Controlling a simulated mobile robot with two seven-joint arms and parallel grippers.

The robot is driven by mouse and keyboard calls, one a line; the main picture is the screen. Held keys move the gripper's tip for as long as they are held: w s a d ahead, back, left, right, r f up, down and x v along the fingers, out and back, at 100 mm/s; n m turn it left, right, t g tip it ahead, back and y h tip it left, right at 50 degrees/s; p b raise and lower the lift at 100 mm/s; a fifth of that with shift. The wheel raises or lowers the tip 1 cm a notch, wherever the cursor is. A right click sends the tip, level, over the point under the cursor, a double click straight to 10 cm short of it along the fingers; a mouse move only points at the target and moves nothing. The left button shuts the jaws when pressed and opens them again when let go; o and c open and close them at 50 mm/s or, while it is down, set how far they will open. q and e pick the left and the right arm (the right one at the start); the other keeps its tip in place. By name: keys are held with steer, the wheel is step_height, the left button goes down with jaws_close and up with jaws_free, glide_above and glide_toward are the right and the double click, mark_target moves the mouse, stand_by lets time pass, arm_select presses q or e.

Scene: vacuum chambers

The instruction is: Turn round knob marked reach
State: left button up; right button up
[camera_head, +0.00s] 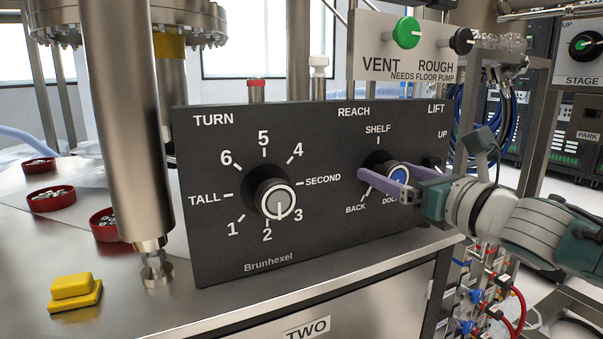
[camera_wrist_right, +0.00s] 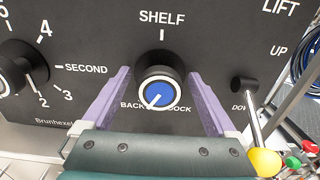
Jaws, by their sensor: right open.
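The REACH knob (camera_head: 398,174) is a black round knob with a blue face, on the right half of the black control panel (camera_head: 330,215). In the right wrist view, the knob (camera_wrist_right: 159,94) has SHELF above it, BACK at lower left and DOCK at lower right. Its white pointer line slants down-left, toward BACK. My right gripper (camera_wrist_right: 160,76) is open, with its two purple fingers on either side of the knob and a visible gap at each side. In the head view, my right gripper (camera_head: 387,172) partly covers the knob and the DOCK label. My left gripper is out of view.
The TURN knob (camera_head: 274,199) sits to the left on the panel. The LIFT lever (camera_wrist_right: 252,100) with a yellow ball end is close to the right finger. Above is a panel with VENT (camera_head: 406,33) and ROUGH knobs. A steel column (camera_head: 125,120) stands at left.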

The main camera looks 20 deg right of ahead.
steer(key=c, duration=1.3)
steer(key=shift+c, duration=0.2)
